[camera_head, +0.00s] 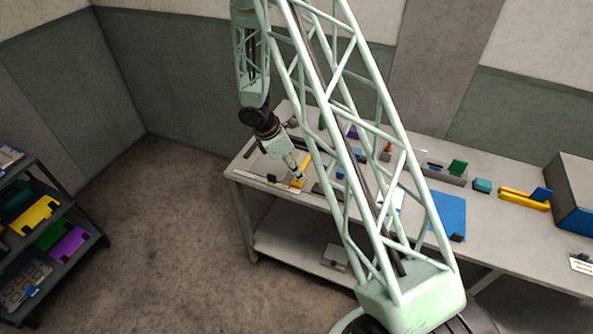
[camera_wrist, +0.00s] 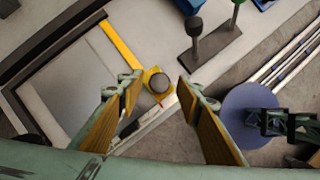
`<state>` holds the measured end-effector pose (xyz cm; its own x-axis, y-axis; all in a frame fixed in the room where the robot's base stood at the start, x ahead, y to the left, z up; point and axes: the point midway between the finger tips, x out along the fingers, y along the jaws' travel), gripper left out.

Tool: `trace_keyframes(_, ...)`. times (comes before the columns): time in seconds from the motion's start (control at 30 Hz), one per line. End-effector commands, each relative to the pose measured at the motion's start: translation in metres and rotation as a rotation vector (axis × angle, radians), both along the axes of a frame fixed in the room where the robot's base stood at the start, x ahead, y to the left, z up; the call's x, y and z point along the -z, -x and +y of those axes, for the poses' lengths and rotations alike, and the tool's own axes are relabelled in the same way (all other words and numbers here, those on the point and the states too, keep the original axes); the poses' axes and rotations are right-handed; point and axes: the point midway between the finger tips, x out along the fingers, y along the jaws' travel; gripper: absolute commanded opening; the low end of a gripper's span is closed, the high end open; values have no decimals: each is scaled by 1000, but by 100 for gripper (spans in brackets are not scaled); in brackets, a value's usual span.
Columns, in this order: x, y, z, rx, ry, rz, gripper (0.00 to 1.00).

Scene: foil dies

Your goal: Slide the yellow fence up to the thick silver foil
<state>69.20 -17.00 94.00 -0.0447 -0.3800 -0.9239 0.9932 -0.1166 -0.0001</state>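The yellow fence is a thin yellow bar (camera_wrist: 121,45) with a yellow block and a dark round knob (camera_wrist: 158,83) at its near end. It also shows as a small yellow strip (camera_head: 305,164) at the left end of the bench in the head view. A flat silver-grey sheet (camera_wrist: 75,82), which looks like the foil, lies left of the bar in a dark frame. I cannot tell how wide any gap between them is. My gripper (camera_wrist: 158,90) is open, its two brown-padded fingers on either side of the knob. In the head view, my gripper (camera_head: 298,177) hides part of the fence.
A dark stand with black and green knobs (camera_wrist: 212,45) stands beyond the fence. A purple disc (camera_wrist: 245,105) and metal rods (camera_wrist: 290,62) lie to the right. The bench (camera_head: 500,240) holds a blue mat (camera_head: 447,212) and yellow parts (camera_head: 523,200) farther right.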

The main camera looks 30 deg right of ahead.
Motion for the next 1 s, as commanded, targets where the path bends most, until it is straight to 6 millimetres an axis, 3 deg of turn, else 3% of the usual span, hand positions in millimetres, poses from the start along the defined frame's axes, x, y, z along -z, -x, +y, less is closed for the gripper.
trace_keyframes(0.47, 5, 0, -2, 0, 0, 0, 33)
trace_keyframes(0.83, 5, 0, -2, 0, 0, 0, 1)
trace_keyframes(1.0, 5, -1, -4, 5, 0, 0, 1)
